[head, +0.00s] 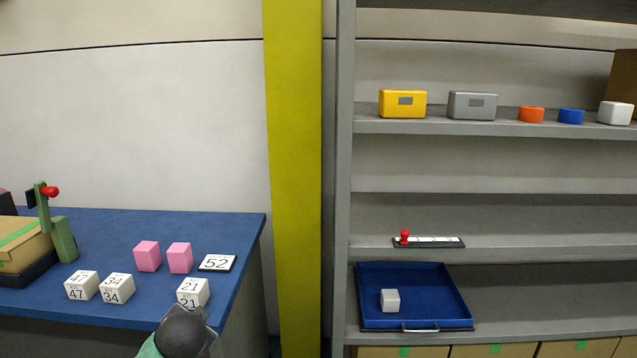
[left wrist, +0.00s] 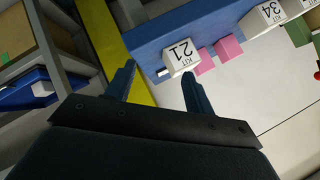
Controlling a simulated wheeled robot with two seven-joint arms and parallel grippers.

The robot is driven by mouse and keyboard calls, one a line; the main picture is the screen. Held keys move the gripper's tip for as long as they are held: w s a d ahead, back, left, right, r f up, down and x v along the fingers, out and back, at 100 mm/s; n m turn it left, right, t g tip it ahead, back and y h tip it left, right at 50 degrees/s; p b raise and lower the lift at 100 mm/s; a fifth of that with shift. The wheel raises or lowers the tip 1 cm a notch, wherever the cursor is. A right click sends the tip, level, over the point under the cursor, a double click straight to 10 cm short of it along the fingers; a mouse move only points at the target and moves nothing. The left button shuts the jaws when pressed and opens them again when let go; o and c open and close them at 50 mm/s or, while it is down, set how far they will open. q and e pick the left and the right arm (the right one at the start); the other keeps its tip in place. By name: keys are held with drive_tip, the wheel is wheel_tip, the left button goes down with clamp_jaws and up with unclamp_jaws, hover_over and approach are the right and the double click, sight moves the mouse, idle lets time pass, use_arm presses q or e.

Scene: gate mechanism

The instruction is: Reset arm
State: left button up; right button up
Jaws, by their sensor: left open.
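My left gripper (left wrist: 158,70) is open in the left wrist view, with nothing between its two dark fingers. The white cube marked 21 (left wrist: 180,55) appears beyond the fingertips, apart from them. In the head view, that cube (head: 193,292) sits near the front right of the blue table (head: 110,225). A dark rounded part of my arm shows at the bottom edge, just in front of the cube; no fingers can be made out there. My right gripper is not in view.
Two pink cubes (head: 164,257), a 52 plate (head: 217,263) and cubes marked 47 (head: 82,286) and 34 (head: 116,288) are on the table. A green lever device (head: 62,238) stands left. A yellow post (head: 294,180) separates the table from the shelf (head: 440,127) with a blue tray (head: 430,285).

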use_arm(q)
drive_tip(key=s+d+f+n+g+h, duration=0.1)
drive_tip(key=s+d+f+g, duration=0.1)
drive_tip(key=s+d+f, duration=0.3)
drive_tip(key=s+d+f+n+g+h, duration=0.1)
drive_tip(key=s+d+f+g+h, duration=0.1)
drive_tip(key=s+f, duration=1)
drive_tip(key=s+d+f+n+g+h, duration=0.1)
drive_tip(key=s+d+f, duration=0.6)
drive_tip(key=s, duration=1.2)
drive_tip(key=f+g+h, duration=0.1)
drive_tip(key=g, duration=0.1)
drive_tip(key=shift+s+d+f+g+p, duration=0.15)
drive_tip(key=shift+s+d+g+p, duration=0.15)
drive_tip(key=shift+s+g+p, duration=0.1)
